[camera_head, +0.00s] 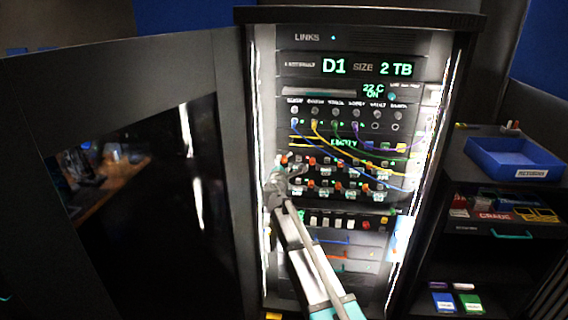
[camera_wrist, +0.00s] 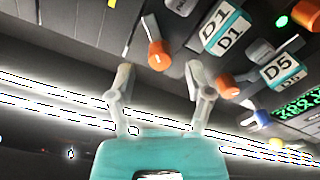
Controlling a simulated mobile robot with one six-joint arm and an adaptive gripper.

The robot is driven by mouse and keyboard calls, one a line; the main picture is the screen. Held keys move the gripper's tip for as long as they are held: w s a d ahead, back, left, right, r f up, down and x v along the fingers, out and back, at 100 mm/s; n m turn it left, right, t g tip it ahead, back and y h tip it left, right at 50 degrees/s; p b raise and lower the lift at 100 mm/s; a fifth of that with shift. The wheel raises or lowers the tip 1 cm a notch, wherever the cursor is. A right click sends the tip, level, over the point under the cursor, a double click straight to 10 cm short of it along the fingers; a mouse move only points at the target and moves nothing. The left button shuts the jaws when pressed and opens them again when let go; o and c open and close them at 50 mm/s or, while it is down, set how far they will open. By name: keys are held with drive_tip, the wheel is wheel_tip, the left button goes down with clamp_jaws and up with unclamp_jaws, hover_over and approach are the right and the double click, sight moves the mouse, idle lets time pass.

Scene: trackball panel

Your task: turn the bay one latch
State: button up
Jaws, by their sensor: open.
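The bay one latch (camera_wrist: 160,56) is an orange knob on a grey stem, beside the white D1 label (camera_wrist: 226,30) in the wrist view. My gripper (camera_wrist: 160,72) is open, with one finger on each side below this knob in the picture. I cannot tell whether either finger touches it. In the head view my gripper (camera_head: 286,176) is at the left end of the rows of drive bays, close to an orange knob (camera_head: 284,160). It hides part of the bays there.
A second orange latch (camera_wrist: 228,87) sits by the D5 label (camera_wrist: 280,72), close to my right finger. Coloured cables (camera_head: 345,137) hang across the rack above the bays. The open rack door (camera_head: 225,110) stands left. A blue tray (camera_head: 512,158) is on the right shelf.

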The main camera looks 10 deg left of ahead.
drive_tip(key=s, duration=0.9)
drive_tip(key=shift+s, duration=0.2)
drive_tip(key=s+d+f+m+g+h+p, duration=0.25)
drive_tip(key=s+d+m, duration=0.2)
drive_tip(key=d, duration=0.35)
drive_tip(key=s+d+f+m+g+h+p, duration=0.1)
drive_tip(key=s+d+m+g, duration=0.25)
drive_tip(key=d+m, duration=0.35)
drive_tip(key=s+d+f+m+g+h+p, duration=0.2)
drive_tip(key=s+d+m+g, duration=0.15)
drive_tip(key=d, duration=0.55)
drive_tip(key=s+d+f+m+g+y+p, duration=0.1)
drive_tip(key=s+d+m+g+y+p, duration=0.1)
drive_tip(key=s, duration=0.7)
drive_tip(key=s+d+f+m+g+y+p, duration=0.1)
drive_tip(key=s+m+g+y, duration=0.3)
drive_tip(key=s, duration=0.5)
drive_tip(key=m+g+p, duration=0.1)
drive_tip(key=m+g, duration=0.1)
drive_tip(key=shift+s+d+f+m+p, duration=0.2)
drive_tip(key=shift+d+f+m+p, duration=0.15)
drive_tip(key=shift+d+f+m, duration=0.05)
